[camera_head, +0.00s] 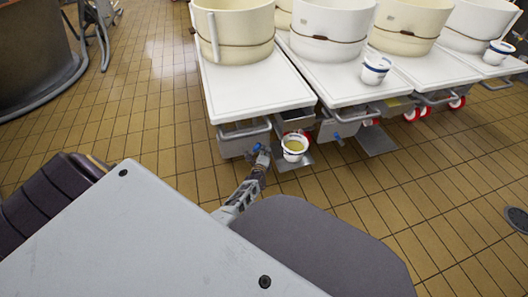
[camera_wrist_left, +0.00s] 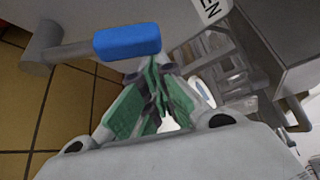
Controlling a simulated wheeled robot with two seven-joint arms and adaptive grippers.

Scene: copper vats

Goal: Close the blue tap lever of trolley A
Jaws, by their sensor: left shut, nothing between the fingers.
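The blue tap lever (camera_head: 256,148) is at the front of the leftmost white-topped trolley (camera_head: 250,90); no letter A is readable. In the left wrist view the lever (camera_wrist_left: 128,42) is a blue grip on a grey stem, lying roughly across the picture. My left gripper (camera_head: 263,160) is right at the lever in the head view. In the wrist view its green-padded fingers (camera_wrist_left: 160,72) are shut and empty, their tips just below the lever's right end. I cannot tell whether they touch it. My right gripper is not in view.
A white bucket with yellowish contents (camera_head: 294,148) stands close right of my left gripper. Another blue lever (camera_head: 338,138) is on the neighbouring trolley (camera_head: 335,85). Cream and white tubs (camera_head: 234,30) stand on the trolleys. A label ending in "EN" (camera_wrist_left: 211,10) shows in the wrist view. Tiled floor (camera_head: 160,125) is free at left.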

